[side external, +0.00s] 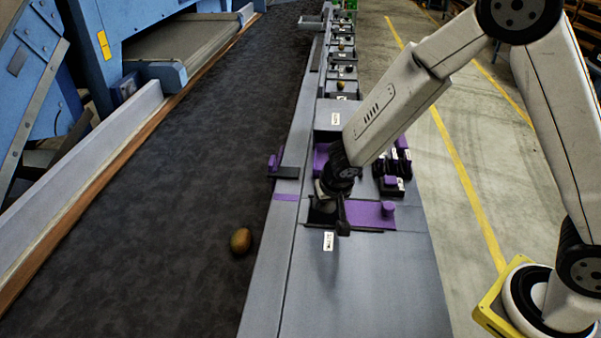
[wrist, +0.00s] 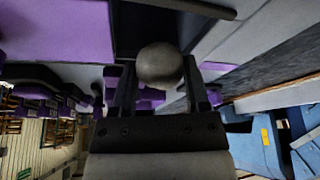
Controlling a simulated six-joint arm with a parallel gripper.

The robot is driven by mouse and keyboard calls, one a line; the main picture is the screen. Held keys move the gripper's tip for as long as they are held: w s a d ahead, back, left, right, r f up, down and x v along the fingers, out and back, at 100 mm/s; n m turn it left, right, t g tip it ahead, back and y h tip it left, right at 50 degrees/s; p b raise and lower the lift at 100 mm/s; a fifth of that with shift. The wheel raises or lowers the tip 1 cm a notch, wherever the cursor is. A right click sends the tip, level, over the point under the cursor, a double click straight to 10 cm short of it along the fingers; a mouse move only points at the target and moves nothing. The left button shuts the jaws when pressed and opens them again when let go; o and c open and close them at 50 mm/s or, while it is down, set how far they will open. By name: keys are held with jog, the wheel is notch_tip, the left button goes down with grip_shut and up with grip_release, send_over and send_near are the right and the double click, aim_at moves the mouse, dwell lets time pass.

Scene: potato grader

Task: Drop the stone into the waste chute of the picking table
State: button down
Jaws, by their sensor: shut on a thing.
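A grey, rounded stone (wrist: 160,65) sits between the fingers of my gripper (wrist: 157,80) in the wrist view. The gripper is shut on it. In the side view my gripper (side external: 329,213) points down at the waste chute, a dark opening (side external: 318,217) in the picking table (side external: 345,290) with a small label at its front. The fingers hide the stone and part of the opening there. In the wrist view the dark opening (wrist: 148,22) lies behind the stone. A purple plate with a knob (side external: 372,213) lies just right of the opening; it also shows in the wrist view (wrist: 60,30).
A brown potato (side external: 241,241) lies on the dark belt (side external: 170,220) left of the table. Purple and black blocks (side external: 392,175) stand behind the purple plate. A purple-and-grey fitting (side external: 280,165) sits at the table's belt edge. The table's front is clear.

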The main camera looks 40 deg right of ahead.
grip_release()
jog(key=shift+r, duration=0.15)
dwell(0.4)
jog(key=shift+r, duration=3.35)
